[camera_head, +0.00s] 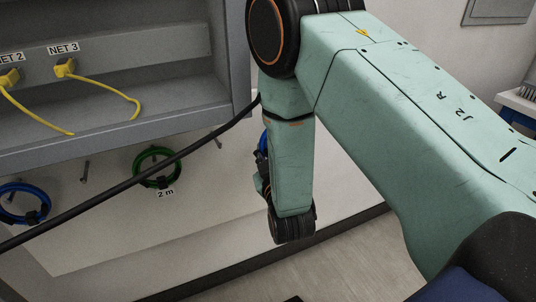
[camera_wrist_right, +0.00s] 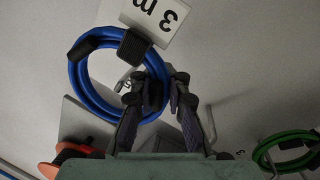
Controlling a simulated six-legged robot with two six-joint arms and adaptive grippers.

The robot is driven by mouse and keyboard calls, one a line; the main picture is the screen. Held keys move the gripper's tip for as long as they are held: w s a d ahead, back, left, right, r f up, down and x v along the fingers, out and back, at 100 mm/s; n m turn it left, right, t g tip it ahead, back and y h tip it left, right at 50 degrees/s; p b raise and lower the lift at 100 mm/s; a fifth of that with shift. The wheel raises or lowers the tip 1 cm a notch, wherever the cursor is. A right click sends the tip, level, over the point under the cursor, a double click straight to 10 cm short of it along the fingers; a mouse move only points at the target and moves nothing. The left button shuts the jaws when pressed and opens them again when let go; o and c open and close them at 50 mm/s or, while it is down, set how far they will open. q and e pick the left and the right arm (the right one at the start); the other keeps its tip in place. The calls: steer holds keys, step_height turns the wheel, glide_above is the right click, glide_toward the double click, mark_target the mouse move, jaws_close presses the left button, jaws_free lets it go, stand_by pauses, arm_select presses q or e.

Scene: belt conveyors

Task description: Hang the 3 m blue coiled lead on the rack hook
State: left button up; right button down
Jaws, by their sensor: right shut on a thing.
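The blue coiled lead (camera_wrist_right: 83,85) is at upper left in the right wrist view, bound with black ties, with a "3 m" label (camera_wrist_right: 158,18) beside it. My right gripper (camera_wrist_right: 163,92) is shut on the near side of this coil. In the head view only a sliver of blue shows behind my right arm, which hides most of the gripper. A thin metal hook (camera_wrist_right: 211,122) stands right of the gripper in the wrist view. A pale rod end shows inside the coil; I cannot tell whether the coil is around it. My left gripper is out of view.
In the head view a green coil (camera_head: 137,167) labelled "2 m" and another blue coil (camera_head: 14,218) hang below the grey rack (camera_head: 190,118). Bare hooks (camera_head: 85,171) stick out beside them. Yellow leads (camera_head: 108,87) and a black cable (camera_head: 100,197) cross the area.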

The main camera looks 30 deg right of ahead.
mark_target(256, 138)
steer(key=shift+w+b, duration=0.4)
steer(key=shift+w, duration=0.95)
steer(key=shift+w+d+f+b, duration=0.1)
steer(key=shift+w+f+b, duration=0.45)
steer(key=shift+w+f, duration=0.25)
steer(key=shift+f, duration=0.1)
steer(key=c, duration=1.2)
jaws_free()
steer(key=shift+s, duration=0.1)
